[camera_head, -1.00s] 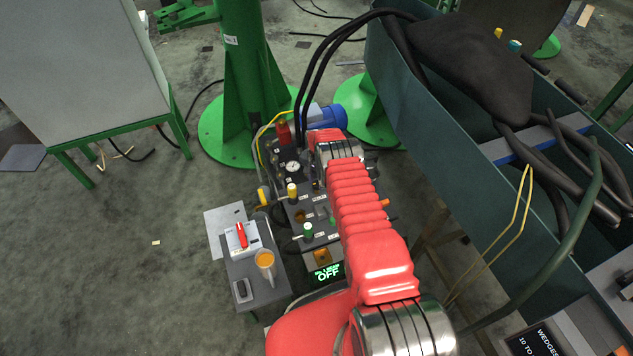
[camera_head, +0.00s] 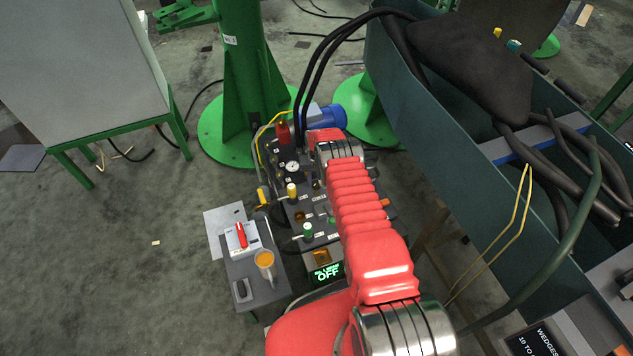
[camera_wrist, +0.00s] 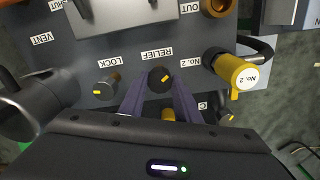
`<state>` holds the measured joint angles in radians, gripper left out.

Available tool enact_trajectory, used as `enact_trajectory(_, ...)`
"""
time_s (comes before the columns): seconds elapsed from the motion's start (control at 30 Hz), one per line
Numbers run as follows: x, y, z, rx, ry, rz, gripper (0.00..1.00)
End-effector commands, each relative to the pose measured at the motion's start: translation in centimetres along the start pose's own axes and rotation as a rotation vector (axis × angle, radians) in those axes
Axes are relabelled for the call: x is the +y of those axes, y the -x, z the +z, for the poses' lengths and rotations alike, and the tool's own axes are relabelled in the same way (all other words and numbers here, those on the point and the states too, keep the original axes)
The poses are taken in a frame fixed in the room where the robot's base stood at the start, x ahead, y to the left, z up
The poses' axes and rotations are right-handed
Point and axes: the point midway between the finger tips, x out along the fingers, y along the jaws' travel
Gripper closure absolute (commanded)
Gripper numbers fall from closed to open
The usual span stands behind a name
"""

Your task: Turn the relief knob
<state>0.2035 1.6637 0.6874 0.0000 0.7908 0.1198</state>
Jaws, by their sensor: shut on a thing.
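The relief knob (camera_wrist: 159,77) is a black round knob with a yellow mark, under the label RELIEF, on the dark control panel (camera_wrist: 130,60) in the wrist view. The fingers of my gripper (camera_wrist: 160,88) reach up to it from both sides and are shut on it. The yellow mark points up and to the right in the wrist view. In the head view the control unit (camera_head: 300,212) is in the middle, and my red arm hides the relief knob and my gripper.
The LOCK knob (camera_wrist: 107,84) is left of my fingers, and a yellow No. 2 handle (camera_wrist: 236,73) is close on the right. A long green trough (camera_head: 440,120) is to the right.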

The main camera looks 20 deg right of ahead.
Motion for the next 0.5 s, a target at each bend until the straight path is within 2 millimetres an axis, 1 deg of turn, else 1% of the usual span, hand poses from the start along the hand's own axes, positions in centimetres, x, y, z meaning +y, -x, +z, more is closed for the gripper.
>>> enact_trajectory(0.37, -0.05, 0.07, -0.08, 0.002, 0.005, -0.001, 0.93)
enact_trajectory(0.4, -0.05, 0.07, -0.08, 0.002, 0.005, -0.001, 0.68)
enact_trajectory(0.5, -0.04, 0.06, -0.07, 0.002, 0.005, 0.000, 0.60)
